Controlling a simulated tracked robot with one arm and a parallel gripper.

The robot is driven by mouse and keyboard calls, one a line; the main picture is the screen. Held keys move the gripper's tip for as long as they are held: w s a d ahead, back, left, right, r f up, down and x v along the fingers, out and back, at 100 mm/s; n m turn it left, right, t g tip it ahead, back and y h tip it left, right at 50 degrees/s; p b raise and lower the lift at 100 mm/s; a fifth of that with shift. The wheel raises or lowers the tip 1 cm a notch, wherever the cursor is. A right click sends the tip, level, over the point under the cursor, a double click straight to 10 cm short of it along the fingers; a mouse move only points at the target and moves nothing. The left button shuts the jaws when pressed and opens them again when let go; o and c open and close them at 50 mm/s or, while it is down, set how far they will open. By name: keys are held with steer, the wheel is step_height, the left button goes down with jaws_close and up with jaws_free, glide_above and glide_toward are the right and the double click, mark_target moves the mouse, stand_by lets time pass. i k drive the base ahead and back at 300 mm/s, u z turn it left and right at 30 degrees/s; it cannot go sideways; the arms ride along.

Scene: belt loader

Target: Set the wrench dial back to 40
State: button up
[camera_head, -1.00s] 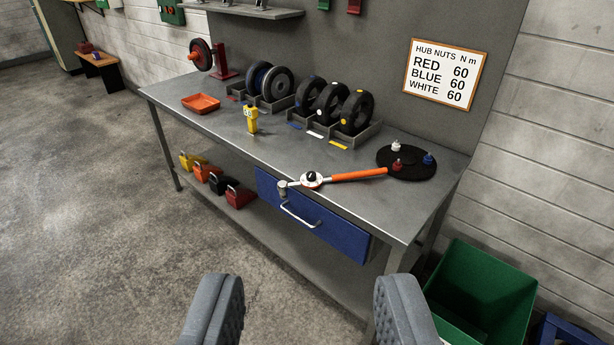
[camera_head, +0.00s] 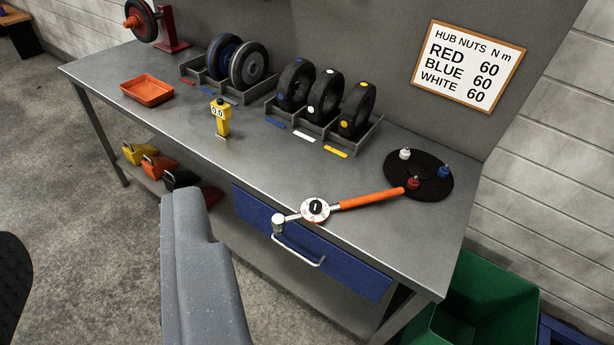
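The torque wrench (camera_head: 370,199) lies on the grey bench near its front edge. It has an orange handle, and its head is at the left, by the bench edge above the drawer. Its dial (camera_head: 315,209) is a round white face with a red rim and a black knob. The dial's numbers are too small to read. One grey part of my gripper (camera_head: 195,270) rises at the lower middle left, in front of the bench and apart from the wrench. A second finger does not show clearly.
The bench (camera_head: 185,165) holds a round black mat (camera_head: 432,180) with coloured nuts, wheels in racks (camera_head: 320,135), a yellow gauge (camera_head: 221,122) and an orange tray (camera_head: 147,91). A blue drawer (camera_head: 350,270) with a handle is below. A green bin (camera_head: 495,300) stands at the right.

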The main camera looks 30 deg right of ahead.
mark_target(316, 207)
steer(key=z, duration=0.45)
steer(key=i, duration=0.95)
steer(key=z, duration=0.7)
